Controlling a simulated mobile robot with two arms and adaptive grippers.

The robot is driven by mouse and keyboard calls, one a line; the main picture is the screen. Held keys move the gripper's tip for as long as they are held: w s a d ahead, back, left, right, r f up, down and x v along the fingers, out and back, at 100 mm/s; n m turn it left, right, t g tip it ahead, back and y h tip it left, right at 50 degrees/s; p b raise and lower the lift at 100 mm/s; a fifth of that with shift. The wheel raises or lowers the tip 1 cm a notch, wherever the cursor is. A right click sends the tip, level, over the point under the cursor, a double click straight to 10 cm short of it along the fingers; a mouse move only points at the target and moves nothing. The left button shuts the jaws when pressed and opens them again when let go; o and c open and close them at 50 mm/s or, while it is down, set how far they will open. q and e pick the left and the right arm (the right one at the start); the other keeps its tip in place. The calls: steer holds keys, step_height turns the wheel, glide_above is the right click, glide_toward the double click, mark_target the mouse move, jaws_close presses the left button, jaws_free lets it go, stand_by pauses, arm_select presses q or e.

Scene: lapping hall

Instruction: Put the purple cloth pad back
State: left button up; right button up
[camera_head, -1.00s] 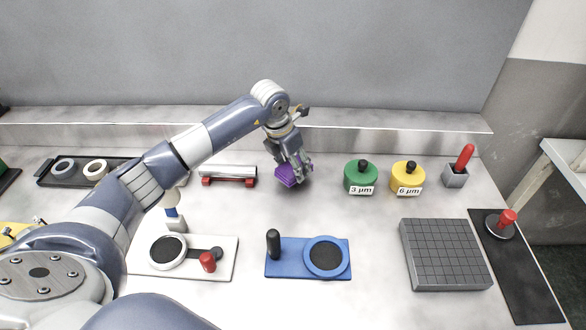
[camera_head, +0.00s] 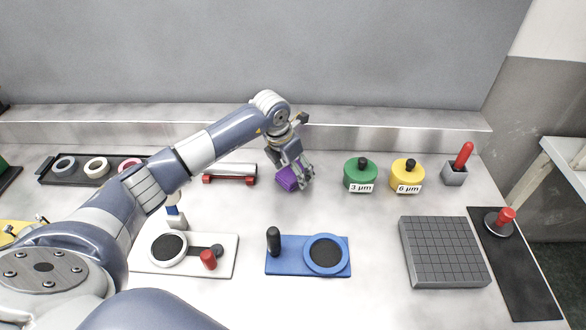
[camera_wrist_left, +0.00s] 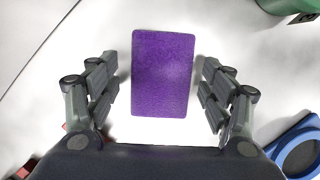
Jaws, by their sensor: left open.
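The purple cloth pad (camera_head: 288,179) is at my left gripper (camera_head: 296,173), on the bench behind the blue plate in the head view. In the left wrist view the pad (camera_wrist_left: 162,72) is a flat purple rectangle between the two open fingers of the left gripper (camera_wrist_left: 160,95). White surface shows on both sides of the pad, so neither finger touches it. The head view does not make clear how far the fingers are above the bench. My right gripper is not in view.
Right of the gripper stand a green 3 µm jar (camera_head: 360,178) and a yellow 6 µm jar (camera_head: 407,178). A bar on red supports (camera_head: 230,174) lies left. In front are a blue plate with a ring (camera_head: 290,268), a white plate (camera_head: 222,243) and a grey grooved block (camera_head: 445,255).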

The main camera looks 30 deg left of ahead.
arm_select(q)
steer(key=b+v, duration=0.1)
steer(key=v, duration=1.1)
steer(key=shift+r+b, duration=0.2)
steer(key=shift+b, duration=0.15)
